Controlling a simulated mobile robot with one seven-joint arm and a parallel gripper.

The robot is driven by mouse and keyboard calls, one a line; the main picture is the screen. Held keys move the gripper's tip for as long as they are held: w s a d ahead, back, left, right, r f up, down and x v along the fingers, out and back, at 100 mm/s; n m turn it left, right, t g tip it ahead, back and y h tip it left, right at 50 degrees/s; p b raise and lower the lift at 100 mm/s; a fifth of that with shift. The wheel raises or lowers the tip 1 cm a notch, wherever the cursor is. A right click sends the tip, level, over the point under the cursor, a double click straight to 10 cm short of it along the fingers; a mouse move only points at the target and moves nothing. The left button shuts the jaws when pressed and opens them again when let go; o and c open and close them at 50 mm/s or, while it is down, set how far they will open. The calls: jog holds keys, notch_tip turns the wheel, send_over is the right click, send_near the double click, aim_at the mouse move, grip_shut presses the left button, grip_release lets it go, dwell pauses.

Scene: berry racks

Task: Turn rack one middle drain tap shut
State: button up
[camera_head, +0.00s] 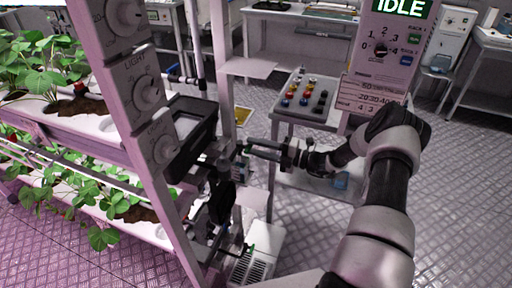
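The plant rack stands on the left, with a panel post (135,90) carrying several dials. On its right side is the middle drain tap (240,150), a small dark fitting beside a dark pipe, partly hidden by my gripper. My gripper (251,150) reaches in from the right. Its two fingers are apart, with green along them, and their tips are right at the tap. I cannot tell whether they touch its handle. A lower tap (249,249) with a green handle sits below, and an upper dark fitting (186,80) shows above.
A dark tray (190,130) juts from the rack above the middle tap. A small table (328,88) with coloured knobs stands behind my arm. A sign post (385,50) reading IDLE rises behind it. A white vented box (258,262) lies low near the lower tap.

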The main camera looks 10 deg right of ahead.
jog(key=v, duration=1.7)
jog(key=shift+d, duration=0.2)
jog(key=shift+s, duration=0.1)
